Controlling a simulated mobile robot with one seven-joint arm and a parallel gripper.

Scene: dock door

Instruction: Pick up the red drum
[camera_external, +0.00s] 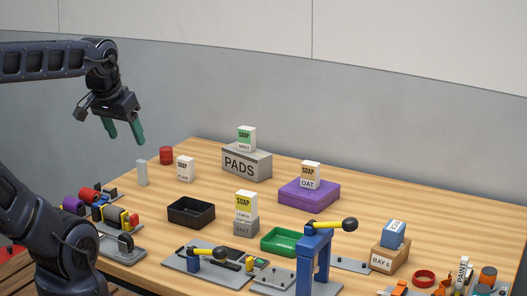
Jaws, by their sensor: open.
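A small red drum (166,155) stands upright near the far left edge of the wooden table (240,282). Another red cylindrical piece (89,194) sits among coloured parts at the left edge of the table. My gripper (123,131) hangs in the air at the upper left with its green fingers apart and nothing between them. It is to the left of the upright red drum and looks higher than it. Nothing hides the upright drum.
A black tray (191,212), the grey PADS box (240,165), a purple block (308,197) and a green tray (284,242) are further right. A blue clamp stand (312,255) rises in front.

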